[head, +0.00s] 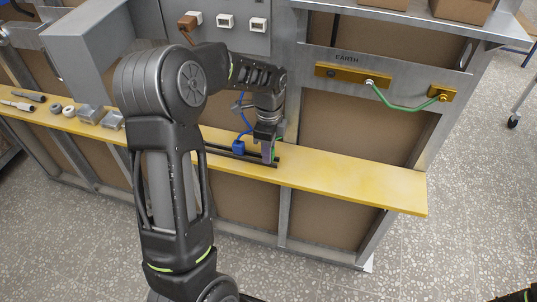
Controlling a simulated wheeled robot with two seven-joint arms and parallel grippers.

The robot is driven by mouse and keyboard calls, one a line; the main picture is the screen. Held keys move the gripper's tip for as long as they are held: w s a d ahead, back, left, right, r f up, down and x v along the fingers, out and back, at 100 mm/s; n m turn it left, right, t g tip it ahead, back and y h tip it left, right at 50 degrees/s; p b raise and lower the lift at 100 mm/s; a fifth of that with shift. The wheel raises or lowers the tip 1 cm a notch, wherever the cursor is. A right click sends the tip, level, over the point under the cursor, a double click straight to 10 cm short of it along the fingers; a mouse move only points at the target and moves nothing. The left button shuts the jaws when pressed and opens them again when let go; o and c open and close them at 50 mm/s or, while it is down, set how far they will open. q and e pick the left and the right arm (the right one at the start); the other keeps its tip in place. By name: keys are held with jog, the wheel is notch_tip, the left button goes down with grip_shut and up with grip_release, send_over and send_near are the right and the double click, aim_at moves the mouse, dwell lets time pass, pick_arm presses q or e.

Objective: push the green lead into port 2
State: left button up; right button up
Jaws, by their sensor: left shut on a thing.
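My left gripper (268,156) points down at the yellow shelf, in the middle of the view. It is shut on the green lead (277,152), of which only a small green bit shows beside the fingers. The rest of that lead is hidden by the gripper and arm. On the grey panel above are white ports: one at the left (196,17) with a brown plug (187,22) at it, a middle one (225,21) and a right one (258,24). No port numbers are readable. My right gripper is not in view.
A blue plug (238,147) with a blue lead stands on the yellow shelf (340,180) beside my gripper, near dark rods. Grey fittings (90,113) lie at the shelf's left. A brass earth bar (345,74) with a separate green-wired strap is at right. The shelf's right part is clear.

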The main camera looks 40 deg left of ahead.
pick_arm(q)
grip_shut()
jog(key=shift+r, duration=0.1)
notch_tip(320, 180, up, 10)
jog(key=shift+f+b, duration=0.1)
jog(key=shift+b, duration=0.3)
dwell(0.6)
